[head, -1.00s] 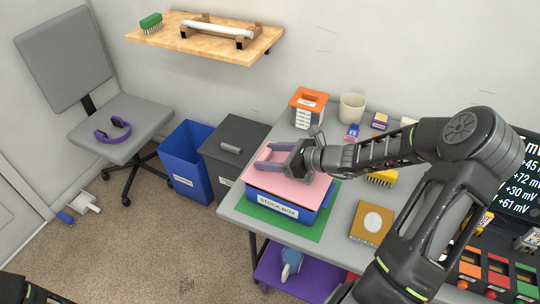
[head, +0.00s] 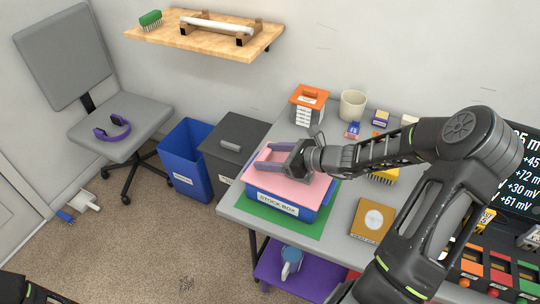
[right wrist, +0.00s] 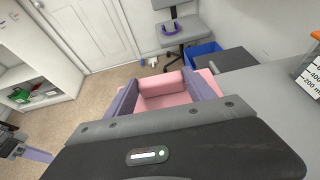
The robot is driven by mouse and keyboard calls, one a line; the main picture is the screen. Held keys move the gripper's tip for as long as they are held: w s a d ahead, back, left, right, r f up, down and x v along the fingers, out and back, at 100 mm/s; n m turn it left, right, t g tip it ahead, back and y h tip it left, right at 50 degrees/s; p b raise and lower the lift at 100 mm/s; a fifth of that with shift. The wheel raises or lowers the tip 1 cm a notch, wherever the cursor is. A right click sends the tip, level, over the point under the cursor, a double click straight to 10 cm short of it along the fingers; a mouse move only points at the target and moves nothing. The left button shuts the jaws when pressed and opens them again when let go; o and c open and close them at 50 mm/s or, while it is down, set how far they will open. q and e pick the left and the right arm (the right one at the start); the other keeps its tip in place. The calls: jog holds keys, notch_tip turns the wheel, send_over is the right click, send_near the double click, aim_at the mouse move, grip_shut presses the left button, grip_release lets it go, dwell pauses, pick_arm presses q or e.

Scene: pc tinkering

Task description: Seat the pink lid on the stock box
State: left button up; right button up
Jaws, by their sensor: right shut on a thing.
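The stock box (head: 278,203) is blue with a white label reading STOCK BOX. It stands on a green mat (head: 302,229) at the left end of the grey table. The pink lid (head: 285,186) lies over the top of the box; whether it sits fully down on the rim cannot be told. My right gripper (head: 266,159) is over the lid, its purple fingers on either side of the lid's pink handle (right wrist: 160,83), shut on it. In the right wrist view, part of my left gripper (right wrist: 36,154) shows at the left edge; its jaws are unclear.
Behind the box stands an orange-topped container (head: 309,101), with a beige cup (head: 352,105) to its right. A brown box (head: 372,219) lies right of the mat. A blue bin (head: 187,165) and dark grey bin (head: 234,145) stand left of the table.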

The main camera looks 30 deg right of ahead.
jog(key=shift+f, duration=0.4)
jog(key=o, duration=1.4)
jog(key=shift+o, duration=0.5)
jog(key=o, duration=0.5)
